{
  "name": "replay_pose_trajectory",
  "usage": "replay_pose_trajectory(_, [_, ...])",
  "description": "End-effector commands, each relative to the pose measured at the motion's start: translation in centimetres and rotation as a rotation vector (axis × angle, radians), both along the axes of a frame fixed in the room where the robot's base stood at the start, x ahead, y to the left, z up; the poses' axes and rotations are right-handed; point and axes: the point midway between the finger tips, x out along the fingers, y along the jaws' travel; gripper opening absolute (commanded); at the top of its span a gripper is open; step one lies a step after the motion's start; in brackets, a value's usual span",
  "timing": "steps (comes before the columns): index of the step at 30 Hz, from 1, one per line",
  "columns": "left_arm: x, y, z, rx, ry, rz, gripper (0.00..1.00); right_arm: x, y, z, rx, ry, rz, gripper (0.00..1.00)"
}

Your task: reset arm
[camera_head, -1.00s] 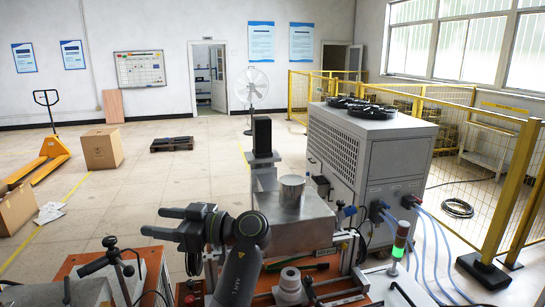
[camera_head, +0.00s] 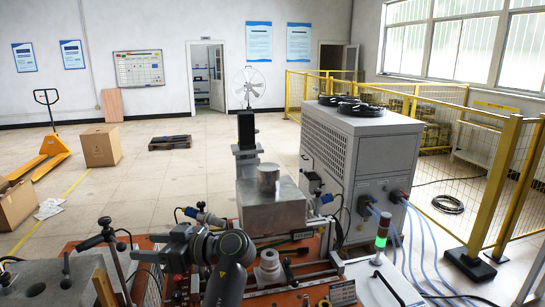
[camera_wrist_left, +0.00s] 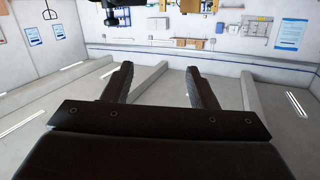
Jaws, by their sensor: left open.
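My left gripper (camera_head: 143,250) is in the lower left of the head view. It points left, above the orange-red work table (camera_head: 300,297), and its jaws are apart with nothing between them. In the left wrist view my left gripper (camera_wrist_left: 160,82) shows two dark fingers spread wide, with only background between them. My right gripper is in neither view.
A metal box (camera_head: 272,212) with a cylinder on top stands right of my left arm. A signal light (camera_head: 382,230) and a large grey cabinet (camera_head: 345,165) are further right. A black stand (camera_head: 107,238) is close to the left gripper. Open floor lies beyond the table.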

Motion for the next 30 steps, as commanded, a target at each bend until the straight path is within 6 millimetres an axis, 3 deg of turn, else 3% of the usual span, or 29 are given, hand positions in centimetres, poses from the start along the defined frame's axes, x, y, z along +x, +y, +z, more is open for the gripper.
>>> replay_pose_trajectory(5, [-1.4,2.3,-4.7,-0.083,0.099,-0.033,0.52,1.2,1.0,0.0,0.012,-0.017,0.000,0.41])
replay_pose_trajectory(11, [-4.4,5.3,-11.5,-0.209,0.248,-0.103,0.52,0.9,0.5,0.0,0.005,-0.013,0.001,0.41])
replay_pose_trajectory(15, [-8.5,7.7,-17.6,-0.331,0.387,-0.195,0.52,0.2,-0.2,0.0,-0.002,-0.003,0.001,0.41])
replay_pose_trajectory(21, [-15.6,9.4,-24.2,-0.487,0.561,-0.373,0.52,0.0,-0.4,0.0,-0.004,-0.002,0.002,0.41])
replay_pose_trajectory(25, [-20.7,9.4,-26.9,-0.570,0.661,-0.513,0.52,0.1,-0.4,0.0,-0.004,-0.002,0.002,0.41])
replay_pose_trajectory(30, [-26.7,8.4,-28.5,-0.651,0.762,-0.698,0.52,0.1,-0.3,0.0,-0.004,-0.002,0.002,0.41])
